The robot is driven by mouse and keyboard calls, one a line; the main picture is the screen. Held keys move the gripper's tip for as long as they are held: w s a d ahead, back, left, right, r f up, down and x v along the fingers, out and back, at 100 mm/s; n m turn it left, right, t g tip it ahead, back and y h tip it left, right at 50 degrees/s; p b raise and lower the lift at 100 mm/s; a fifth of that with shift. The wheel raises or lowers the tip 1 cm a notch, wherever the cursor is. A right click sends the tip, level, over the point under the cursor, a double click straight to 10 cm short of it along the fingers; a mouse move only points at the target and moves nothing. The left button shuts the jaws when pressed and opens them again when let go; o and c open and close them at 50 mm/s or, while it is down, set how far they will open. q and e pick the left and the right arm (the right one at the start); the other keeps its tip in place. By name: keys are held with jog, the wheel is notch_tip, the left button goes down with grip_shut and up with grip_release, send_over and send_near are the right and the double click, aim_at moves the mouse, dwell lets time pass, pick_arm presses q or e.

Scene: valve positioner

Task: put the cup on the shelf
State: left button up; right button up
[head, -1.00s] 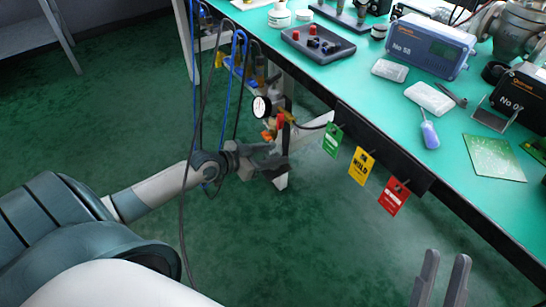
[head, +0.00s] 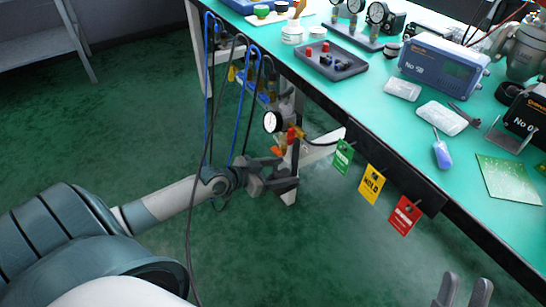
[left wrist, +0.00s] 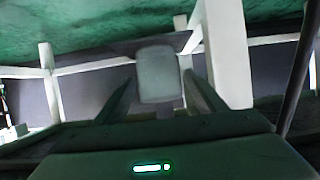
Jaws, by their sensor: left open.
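I cannot make out a clear cup in either view. My left gripper (head: 292,172) is open beside the bench's front edge, below tabletop height, near the hanging gauge. In the left wrist view its fingers (left wrist: 160,100) are apart, with a pale block-like thing (left wrist: 157,72) showing beyond them. My right gripper (head: 464,288) is at the lower right, fingers apart, nothing visible between them.
The green-topped bench (head: 400,112) carries a blue instrument (head: 443,62), a dark tray (head: 330,60) and a screwdriver (head: 441,153). A pressure gauge (head: 272,121), hoses (head: 240,95) and tags (head: 371,186) hang along its front. The floor (head: 130,110) between shelf and bench is clear.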

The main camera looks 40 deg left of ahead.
pick_arm(q)
jog(key=shift+r, duration=0.1)
jog(key=p+v, duration=0.1)
jog(key=v, duration=0.5)
jog(key=shift+s+p, duration=0.2)
jog(key=shift+p, duration=0.15)
jog(key=p, duration=0.1)
send_near(274, 172)
jog(key=shift+w+d+f, duration=0.15)
jog(key=shift+w+f, duration=0.1)
jog(key=shift+w, duration=0.3)
pick_arm(e)
notch_tip(274, 172, down, 7)
jog(key=w+a+g+h, duration=0.1)
jog(key=a+g, duration=0.1)
jog(key=g, duration=0.3)
jog(key=shift+w+f, duration=0.15)
jog(key=shift+w, duration=0.15)
jog(key=shift+a, duration=0.1)
